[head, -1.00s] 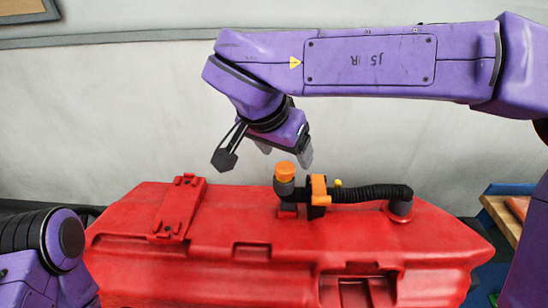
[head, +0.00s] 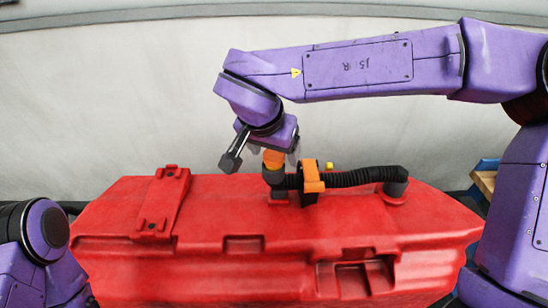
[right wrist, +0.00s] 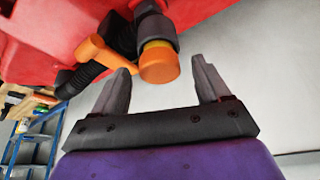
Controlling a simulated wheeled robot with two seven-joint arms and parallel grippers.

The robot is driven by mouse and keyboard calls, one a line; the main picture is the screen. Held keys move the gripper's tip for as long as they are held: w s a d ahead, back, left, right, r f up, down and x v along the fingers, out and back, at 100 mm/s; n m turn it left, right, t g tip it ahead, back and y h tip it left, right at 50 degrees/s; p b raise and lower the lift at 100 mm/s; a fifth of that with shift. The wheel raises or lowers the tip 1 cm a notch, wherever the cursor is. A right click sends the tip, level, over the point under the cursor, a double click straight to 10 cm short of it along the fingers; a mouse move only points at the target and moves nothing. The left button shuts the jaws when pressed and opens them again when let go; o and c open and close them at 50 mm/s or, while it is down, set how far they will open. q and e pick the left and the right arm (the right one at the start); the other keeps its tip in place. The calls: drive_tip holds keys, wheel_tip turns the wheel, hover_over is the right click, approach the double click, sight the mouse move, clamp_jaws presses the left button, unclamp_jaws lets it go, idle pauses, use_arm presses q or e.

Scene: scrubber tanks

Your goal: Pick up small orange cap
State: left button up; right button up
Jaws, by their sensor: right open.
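The small orange cap (head: 273,159) sits on top of a dark upright fitting on the red tank (head: 230,215). In the right wrist view the cap (right wrist: 159,66) shows between and just beyond the fingertips, nearer the left finger. My right gripper (head: 283,156) is at the cap from above, partly hidden behind its own wrist parts. In the right wrist view its two grey fingers (right wrist: 164,68) are spread wide with nothing held. My left arm shows at the lower left edge, but its gripper is out of view.
An orange clamp or lever (head: 312,176) stands right beside the cap. A black ribbed hose (head: 350,178) runs from there to the right end of the tank. A small yellow knob (head: 329,166) is behind. A blue rack (right wrist: 35,140) shows in the right wrist view.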

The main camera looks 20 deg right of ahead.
drive_tip(key=c, duration=1.1)
